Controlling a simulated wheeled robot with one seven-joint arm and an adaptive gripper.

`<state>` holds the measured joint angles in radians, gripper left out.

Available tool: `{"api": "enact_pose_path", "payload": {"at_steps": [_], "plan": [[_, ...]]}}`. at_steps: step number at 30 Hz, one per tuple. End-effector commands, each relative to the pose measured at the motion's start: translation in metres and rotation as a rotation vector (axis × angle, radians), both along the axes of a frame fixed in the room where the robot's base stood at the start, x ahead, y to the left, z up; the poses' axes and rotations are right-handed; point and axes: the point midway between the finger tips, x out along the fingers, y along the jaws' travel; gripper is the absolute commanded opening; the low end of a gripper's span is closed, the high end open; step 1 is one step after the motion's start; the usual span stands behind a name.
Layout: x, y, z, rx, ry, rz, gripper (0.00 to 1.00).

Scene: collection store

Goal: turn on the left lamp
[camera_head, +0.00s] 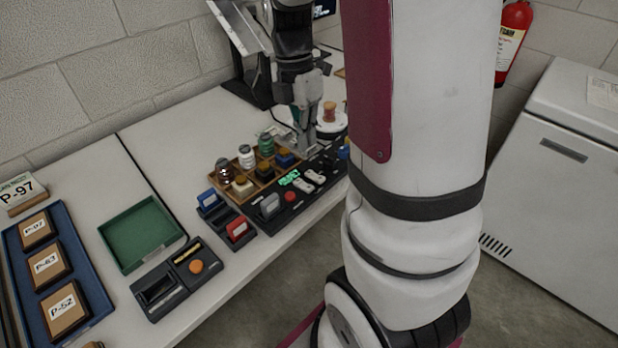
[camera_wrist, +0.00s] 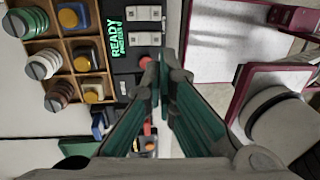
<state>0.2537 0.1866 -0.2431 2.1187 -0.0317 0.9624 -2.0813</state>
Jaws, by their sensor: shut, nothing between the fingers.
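A black control panel (camera_head: 262,226) lies along the front edge of the table. It carries a green lit text display (camera_head: 289,178), two white switches (camera_head: 309,180) and a red button (camera_head: 290,196). In the wrist view the display (camera_wrist: 117,36) reads "READY", with the white switches (camera_wrist: 145,39) beside it. My gripper (camera_head: 307,148) points down over the far part of the panel; its fingers (camera_wrist: 160,60) are shut and empty. I cannot tell whether it touches the panel. I cannot surely make out a left lamp or its state.
A wooden compartment tray (camera_head: 226,192) with several spools and jars stands beside the panel. A green tray (camera_head: 139,234), a dark box with an orange knob (camera_head: 196,266) and a blue tray of labelled blocks (camera_head: 78,331) lie nearer left. My arm hides the table's right side.

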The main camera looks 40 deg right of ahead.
Motion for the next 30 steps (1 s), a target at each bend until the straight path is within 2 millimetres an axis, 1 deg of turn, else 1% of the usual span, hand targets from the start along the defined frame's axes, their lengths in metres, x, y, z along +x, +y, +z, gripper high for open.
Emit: {"api": "enact_pose_path", "payload": {"at_steps": [1, 9, 15, 18, 21, 30], "plan": [[-0.002, 0.001, -0.012, 0.003, 0.005, 0.0, 0.0], [-0.009, 0.0, -0.065, 0.002, 0.004, 0.0, 0.0], [-0.013, 0.001, -0.095, 0.002, 0.003, 0.0, 0.0], [-0.015, 0.0, -0.105, 0.001, 0.002, -0.001, 0.0], [-0.015, 0.0, -0.11, 0.001, 0.0, -0.001, 0.0], [-0.016, 0.0, -0.111, 0.001, -0.001, -0.001, 0.0]]}}
